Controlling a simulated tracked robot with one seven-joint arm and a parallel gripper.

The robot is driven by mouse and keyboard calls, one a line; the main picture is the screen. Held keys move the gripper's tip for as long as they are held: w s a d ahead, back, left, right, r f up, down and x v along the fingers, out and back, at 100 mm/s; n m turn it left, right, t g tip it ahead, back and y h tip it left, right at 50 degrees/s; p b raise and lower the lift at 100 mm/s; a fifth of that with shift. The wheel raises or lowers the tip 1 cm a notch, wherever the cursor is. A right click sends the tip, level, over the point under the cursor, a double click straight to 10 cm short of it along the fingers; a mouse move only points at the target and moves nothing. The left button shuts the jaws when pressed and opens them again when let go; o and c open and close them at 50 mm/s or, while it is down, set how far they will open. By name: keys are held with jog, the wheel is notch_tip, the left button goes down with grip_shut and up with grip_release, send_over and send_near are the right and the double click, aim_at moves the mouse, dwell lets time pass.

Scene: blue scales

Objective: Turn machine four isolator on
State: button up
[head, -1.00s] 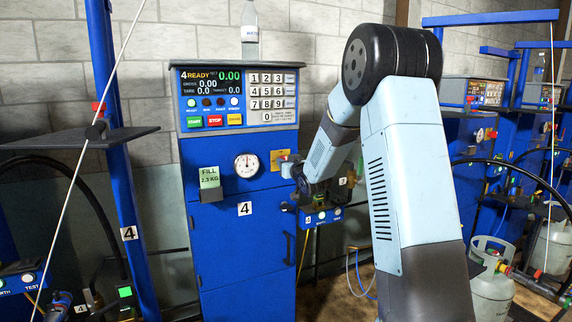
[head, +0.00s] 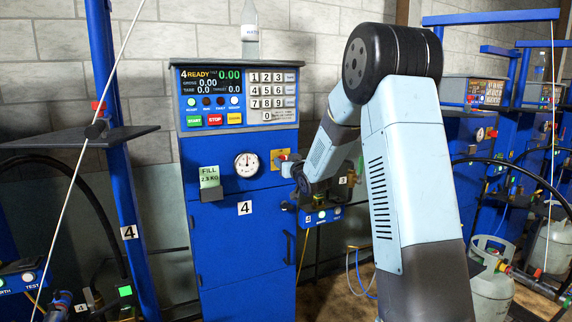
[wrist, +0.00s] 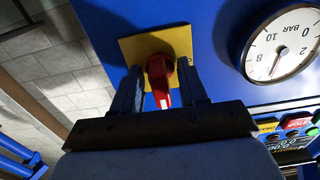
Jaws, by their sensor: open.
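The machine four isolator is a red handle (wrist: 162,82) on a square yellow plate (wrist: 181,42), seen in the wrist view. In the head view the yellow plate (head: 275,158) is on the blue front of machine 4, right of the round gauge, and my wrist partly covers it. My gripper (wrist: 160,68) is open, with one finger on each side of the red handle. I cannot tell whether either finger touches it. The handle points down toward the gripper's palm in the wrist view.
A white pressure gauge (wrist: 283,47) is close beside the plate. Machine 4's display (head: 212,80) reads "4 READY". A green "FILL" card (head: 209,177) sits left of the gauge. A smaller blue button box (head: 321,217) lies below and right of my gripper.

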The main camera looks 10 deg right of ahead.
jog(key=s+d, duration=0.2)
jog(key=s, duration=1.1)
jog(key=shift+s+d, duration=0.25)
jog(key=shift+d, duration=0.1)
